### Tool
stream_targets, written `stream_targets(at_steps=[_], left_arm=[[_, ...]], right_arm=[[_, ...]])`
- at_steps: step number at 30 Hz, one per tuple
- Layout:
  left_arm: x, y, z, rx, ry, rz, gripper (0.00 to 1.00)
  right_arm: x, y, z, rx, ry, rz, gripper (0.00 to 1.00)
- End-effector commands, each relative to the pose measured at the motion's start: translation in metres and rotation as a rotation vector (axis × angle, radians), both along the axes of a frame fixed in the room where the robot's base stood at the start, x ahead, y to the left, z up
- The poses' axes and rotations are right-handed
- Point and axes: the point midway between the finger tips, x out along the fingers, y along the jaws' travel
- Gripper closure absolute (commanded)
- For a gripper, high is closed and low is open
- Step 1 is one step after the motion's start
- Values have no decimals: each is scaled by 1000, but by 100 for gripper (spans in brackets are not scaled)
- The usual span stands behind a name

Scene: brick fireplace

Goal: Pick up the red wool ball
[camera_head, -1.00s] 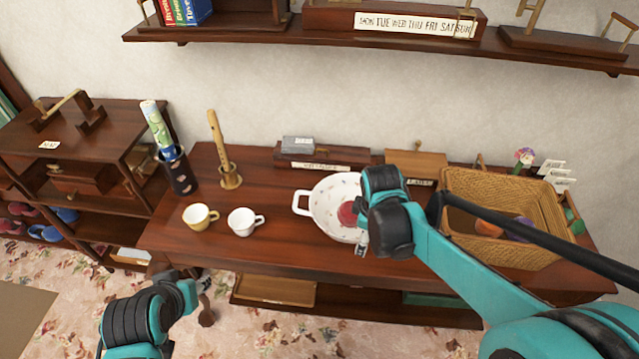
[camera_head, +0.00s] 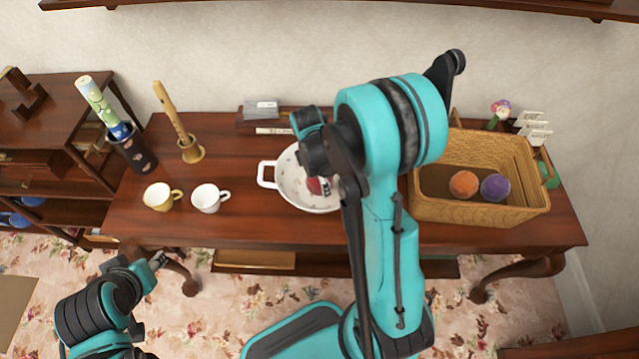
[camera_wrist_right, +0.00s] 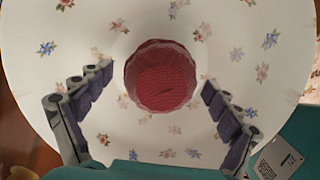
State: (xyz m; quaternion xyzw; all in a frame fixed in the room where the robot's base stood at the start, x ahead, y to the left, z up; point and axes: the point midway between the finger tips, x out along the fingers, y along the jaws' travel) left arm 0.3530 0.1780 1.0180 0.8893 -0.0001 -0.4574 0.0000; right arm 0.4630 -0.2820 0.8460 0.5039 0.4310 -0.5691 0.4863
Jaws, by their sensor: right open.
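The red wool ball (camera_wrist_right: 160,75) lies in a white bowl with small printed flowers (camera_wrist_right: 75,25). In the head view the ball (camera_head: 313,186) is partly hidden by my right arm, and the bowl (camera_head: 287,178) stands on the table. My right gripper (camera_wrist_right: 157,78) is open over the bowl, with one finger on each side of the ball and a gap to it. In the head view my right gripper (camera_head: 326,184) is mostly hidden by its wrist. My left gripper (camera_head: 152,262) is low at the left, in front of the table; its jaws are too small to read.
A wicker basket (camera_head: 480,210) with an orange ball (camera_head: 463,185) and a purple ball (camera_head: 495,188) stands right of the bowl. A yellow cup (camera_head: 158,197) and a white cup (camera_head: 207,198) stand left of it. A shelf (camera_head: 400,5) runs along the wall above.

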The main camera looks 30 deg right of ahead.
Motion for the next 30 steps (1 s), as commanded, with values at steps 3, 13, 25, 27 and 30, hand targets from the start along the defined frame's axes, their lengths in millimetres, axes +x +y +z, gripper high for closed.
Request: stream_targets(at_steps=[3, 13, 25, 27, 30], left_arm=[[0, 0, -7, 0, 0, 0, 60], [0, 0, -5, 0, 0, 0, 60], [0, 0, -4, 0, 0, 0, 60], [0, 0, -1, 0, 0, 0, 60], [0, 0, 7, 0, 0, 0, 60]], right_arm=[[0, -2, -15, 0, 0, -1, 9], [-1, -2, -13, 0, 0, -1, 43], [-1, -2, -11, 0, 0, -1, 62], [-1, -2, -4, 0, 0, -1, 62], [-1, -2, 14, 0, 0, -1, 62]])
